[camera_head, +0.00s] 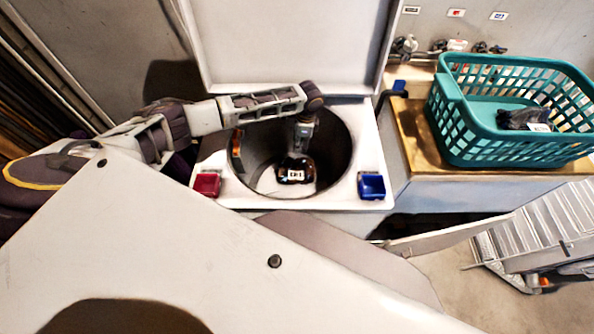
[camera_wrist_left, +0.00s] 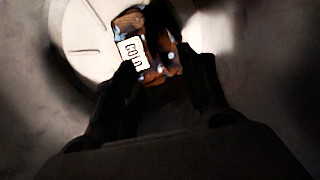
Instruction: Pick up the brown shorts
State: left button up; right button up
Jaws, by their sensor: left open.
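The brown shorts (camera_head: 295,171) lie at the bottom of the round drum in the white top-loading washer (camera_head: 346,203). They look dark brown with a white label that has dark marks. In the left wrist view the shorts (camera_wrist_left: 150,50) are at top centre, between and just beyond my fingertips. My left arm reaches over the washer and down into the drum. My left gripper (camera_wrist_left: 165,72) is open, with a dark finger on each side of the shorts. I cannot tell whether the fingers touch the cloth. My right gripper is not in view.
The raised lid (camera_head: 285,45) stands behind the opening. A red box (camera_head: 207,184) and a blue box (camera_head: 371,185) are at the washer's front corners. A teal basket (camera_head: 480,152) holding a dark item (camera_head: 524,118) stands on the wooden counter at right. The drum wall surrounds my gripper closely.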

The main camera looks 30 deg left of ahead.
pick_arm(q)
send_over(296, 160)
jog(key=w, duration=0.1)
jog(key=shift+w+d+f, duration=0.1)
jog(key=shift+f, duration=1.15)
jog(key=shift+d+f, duration=0.1)
jog(key=shift+f, duration=1.1)
jog(key=shift+s+f, duration=0.25)
jog(key=shift+f, duration=0.6)
jog(key=shift+s+a+f, duration=0.1)
jog(key=shift+s+f, duration=0.05)
jog(key=shift+f, duration=0.75)
jog(key=shift+s+f, duration=0.1)
jog(key=shift+f, duration=0.75)
grip_shut()
